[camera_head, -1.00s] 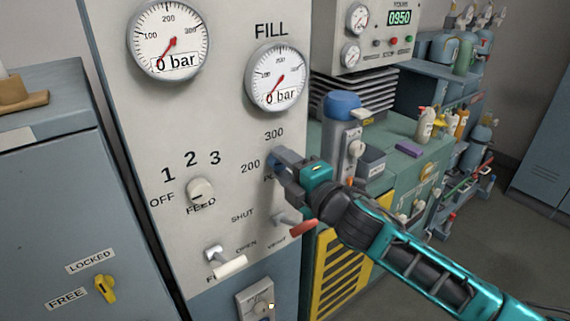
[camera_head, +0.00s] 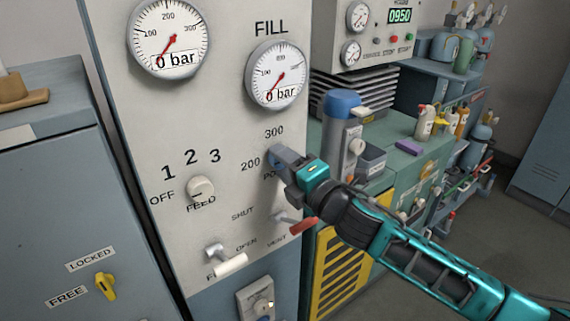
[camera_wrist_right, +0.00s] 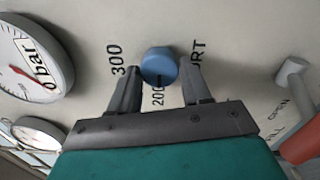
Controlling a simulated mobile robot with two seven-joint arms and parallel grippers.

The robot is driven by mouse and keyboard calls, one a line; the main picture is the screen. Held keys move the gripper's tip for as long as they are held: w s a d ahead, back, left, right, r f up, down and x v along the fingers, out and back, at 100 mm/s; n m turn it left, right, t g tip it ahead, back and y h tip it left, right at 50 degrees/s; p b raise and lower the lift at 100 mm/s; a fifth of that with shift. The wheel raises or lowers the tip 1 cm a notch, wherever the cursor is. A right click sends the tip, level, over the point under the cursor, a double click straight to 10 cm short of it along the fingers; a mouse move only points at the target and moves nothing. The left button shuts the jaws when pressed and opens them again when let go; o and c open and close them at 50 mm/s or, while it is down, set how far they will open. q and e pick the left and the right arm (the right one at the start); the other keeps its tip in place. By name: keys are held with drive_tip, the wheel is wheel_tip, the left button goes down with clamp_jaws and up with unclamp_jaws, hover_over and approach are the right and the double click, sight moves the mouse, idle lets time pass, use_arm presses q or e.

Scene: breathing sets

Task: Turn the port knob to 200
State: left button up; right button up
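The port knob is a round blue knob (camera_wrist_right: 160,65) on the pale panel (camera_head: 225,120), with 300 and 200 printed beside it; the PORT label is partly covered by a finger. In the head view the knob (camera_head: 275,160) is mostly hidden behind my right gripper (camera_head: 287,160). No pointer mark on the knob can be made out. My left gripper is not in view.
A red-handled vent lever (camera_head: 302,226) sits just below my right gripper. A white-handled lever (camera_head: 230,263) and the feed knob (camera_head: 200,188) are on the panel to the left. The fill gauge (camera_head: 277,75) above reads 0 bar. A green bench (camera_head: 405,150) stands at right.

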drive_tip(key=o, duration=0.4)
drive_tip(key=shift+c, duration=0.2)
drive_tip(key=shift+d, duration=0.1)
drive_tip(key=b+v, duration=0.1)
drive_tip(key=v, duration=1.1)
drive_tip(key=shift+s+d, duration=0.15)
drive_tip(key=shift+s, duration=0.2)
drive_tip(key=s+d+f+m+g+h, duration=0.1)
drive_tip(key=s+d+f+m+h, duration=0.2)
drive_tip(key=s+f+m, duration=0.2)
drive_tip(key=s+d+f+m+g+h, duration=0.1)
drive_tip(key=s+d+f+m, duration=0.3)
drive_tip(key=f+m, duration=0.7)
drive_tip(key=s+d+f+m+g+h, duration=0.1)
drive_tip(key=s+d+f+m+h, duration=0.2)
drive_tip(key=s+f+m, duration=0.3)
wheel_tip(320, 180, down, 7)
drive_tip(key=m+h, duration=0.1)
drive_tip(key=m, duration=0.2)
drive_tip(key=shift+s+d+g+h, duration=0.2)
drive_tip(key=shift+g+h, duration=0.1)
drive_tip(key=shift+g, duration=0.1)
